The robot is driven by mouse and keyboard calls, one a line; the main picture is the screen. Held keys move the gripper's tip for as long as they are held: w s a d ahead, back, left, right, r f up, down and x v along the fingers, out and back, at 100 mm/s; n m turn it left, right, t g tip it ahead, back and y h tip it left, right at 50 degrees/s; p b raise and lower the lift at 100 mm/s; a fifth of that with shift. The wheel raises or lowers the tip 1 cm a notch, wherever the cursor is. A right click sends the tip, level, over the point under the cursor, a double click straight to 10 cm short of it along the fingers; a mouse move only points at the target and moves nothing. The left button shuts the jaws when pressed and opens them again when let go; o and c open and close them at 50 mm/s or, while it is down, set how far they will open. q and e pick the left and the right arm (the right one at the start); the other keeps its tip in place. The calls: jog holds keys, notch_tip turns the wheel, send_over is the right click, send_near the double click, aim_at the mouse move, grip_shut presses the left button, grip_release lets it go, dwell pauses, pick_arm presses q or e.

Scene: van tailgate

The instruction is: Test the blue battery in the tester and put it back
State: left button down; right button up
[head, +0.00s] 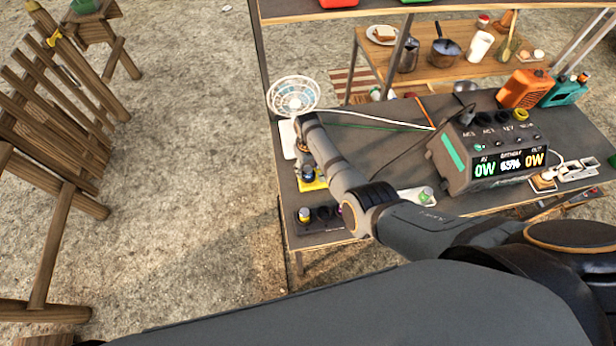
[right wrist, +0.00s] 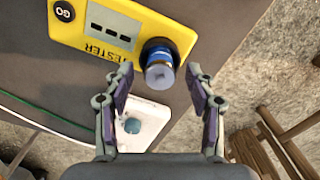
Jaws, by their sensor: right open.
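The yellow tester (right wrist: 128,40) lies flat on the dark table, with a GO button and a display of dark bars. The blue battery (right wrist: 158,62) stands upright in the tester's round socket, its light end facing my right wrist camera. My right gripper (right wrist: 160,76) is open, with its fingertips either side of the battery and a gap showing on both sides. In the head view my right arm partly covers the tester (head: 314,185), and the right gripper (head: 303,160) is mostly hidden. My left gripper is out of view.
A white fan (head: 293,95) stands at the table's left corner; its white base with a teal knob (right wrist: 133,125) is close to my right gripper. A wooden chair (head: 55,120) stands left on open ground.

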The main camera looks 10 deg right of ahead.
notch_tip(320, 180, up, 11)
dwell(0.8)
